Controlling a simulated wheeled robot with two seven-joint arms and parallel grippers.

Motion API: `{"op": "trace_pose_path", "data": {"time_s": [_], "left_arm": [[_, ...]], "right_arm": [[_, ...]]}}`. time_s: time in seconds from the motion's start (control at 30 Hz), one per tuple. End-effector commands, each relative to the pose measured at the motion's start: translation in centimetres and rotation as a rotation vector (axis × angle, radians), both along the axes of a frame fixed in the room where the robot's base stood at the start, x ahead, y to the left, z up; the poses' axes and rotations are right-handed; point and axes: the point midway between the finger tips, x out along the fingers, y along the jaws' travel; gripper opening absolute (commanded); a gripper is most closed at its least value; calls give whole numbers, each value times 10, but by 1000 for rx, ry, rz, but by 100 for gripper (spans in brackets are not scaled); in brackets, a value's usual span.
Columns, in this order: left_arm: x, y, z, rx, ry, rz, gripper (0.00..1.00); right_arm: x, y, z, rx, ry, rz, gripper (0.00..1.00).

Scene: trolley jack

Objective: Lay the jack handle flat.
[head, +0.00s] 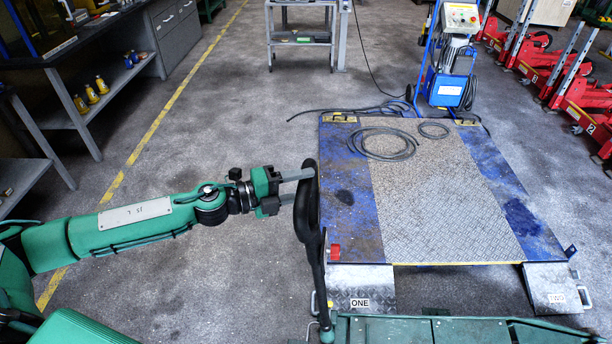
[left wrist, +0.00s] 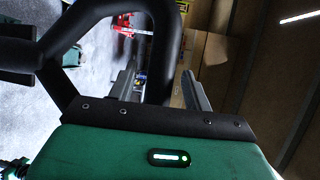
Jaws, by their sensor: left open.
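The jack handle (head: 318,265) is a black bar with a loop grip at its top. It stands up from a green pivot at the bottom edge of the head view, beside a green metal body (head: 430,331) that is partly cut off. My left gripper (head: 303,185) is open at the loop. In the left wrist view the loop (left wrist: 108,8) arches close over the gripper, and one side of it passes between the two open fingers (left wrist: 162,88). I cannot tell whether the fingers touch it. My right gripper is not in view.
A blue platform (head: 345,215) with a metal plate and two ramps lies to the right, with a cable coil (head: 382,144) on it. A control trolley (head: 446,75) stands behind. A workbench (head: 100,70) is at left. Red jacks (head: 560,75) line the right. Floor left of the handle is clear.

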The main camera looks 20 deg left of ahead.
Motion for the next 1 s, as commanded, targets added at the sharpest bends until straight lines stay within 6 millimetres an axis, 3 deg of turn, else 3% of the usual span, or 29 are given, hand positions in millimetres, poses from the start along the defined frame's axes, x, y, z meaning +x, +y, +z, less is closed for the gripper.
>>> {"op": "trace_pose_path", "data": {"time_s": [0.47,0.5,0.77,1.0], "left_arm": [[9,-11,-1,1,-1,0,50],[9,-11,-1,1,-1,0,48],[9,-11,-1,1,0,0,0],[9,-10,-3,0,0,0,0]], "right_arm": [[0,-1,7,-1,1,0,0],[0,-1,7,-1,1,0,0],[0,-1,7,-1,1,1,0],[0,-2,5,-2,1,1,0]]}}
